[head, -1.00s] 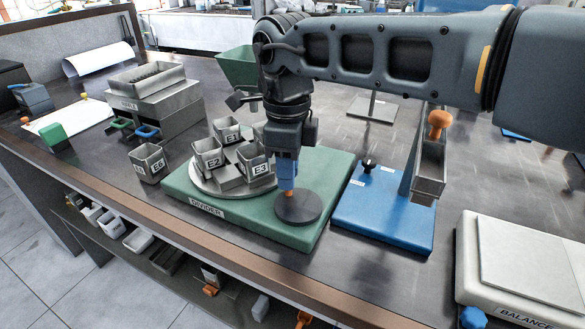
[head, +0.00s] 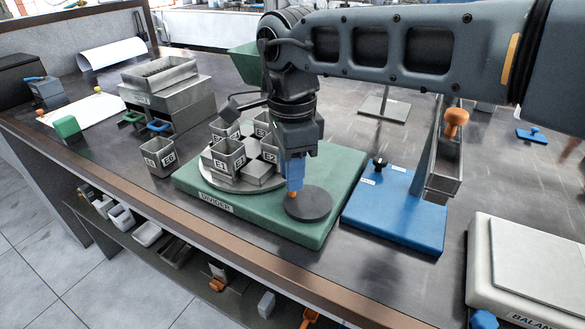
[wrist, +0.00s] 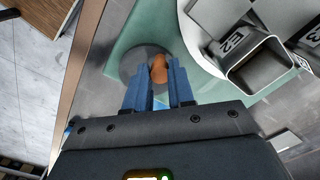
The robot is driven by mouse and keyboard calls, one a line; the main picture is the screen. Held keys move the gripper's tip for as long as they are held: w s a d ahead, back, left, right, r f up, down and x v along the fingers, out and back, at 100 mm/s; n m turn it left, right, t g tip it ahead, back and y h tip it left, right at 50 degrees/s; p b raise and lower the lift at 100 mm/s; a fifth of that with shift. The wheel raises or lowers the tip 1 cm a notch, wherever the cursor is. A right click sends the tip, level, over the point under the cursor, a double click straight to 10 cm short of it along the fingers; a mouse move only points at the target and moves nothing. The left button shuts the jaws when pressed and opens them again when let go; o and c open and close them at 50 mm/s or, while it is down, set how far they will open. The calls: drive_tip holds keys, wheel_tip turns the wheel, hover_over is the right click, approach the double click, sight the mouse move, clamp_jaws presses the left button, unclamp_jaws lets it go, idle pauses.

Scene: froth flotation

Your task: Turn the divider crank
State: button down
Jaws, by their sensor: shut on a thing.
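The divider has a green base (head: 325,215) with a round grey turntable (head: 212,178) carrying several square metal cups, among them E1 (head: 224,160). In the wrist view a cup marked E2 (wrist: 262,65) is nearest. The crank is a dark disc (head: 318,205) with an orange knob (wrist: 159,70) on it, at the right front of the base. My gripper (head: 294,185) points down over the disc. Its blue fingers are shut on the orange crank knob, which shows between the fingertips in the wrist view. Part of the turntable is hidden behind my gripper.
A blue stand (head: 395,212) with an orange-knobbed metal chute (head: 445,165) is close on the right. A balance (head: 525,265) is at the front right. A cup marked E6 (head: 160,157) stands left of the divider, before a grey metal box (head: 165,95).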

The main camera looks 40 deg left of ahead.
drive_tip(key=c, duration=1)
unclamp_jaws()
drive_tip(key=shift+o, duration=0.2)
drive_tip(key=shift+r+b, duration=0.4)
drive_tip(key=shift+r, duration=3.5)
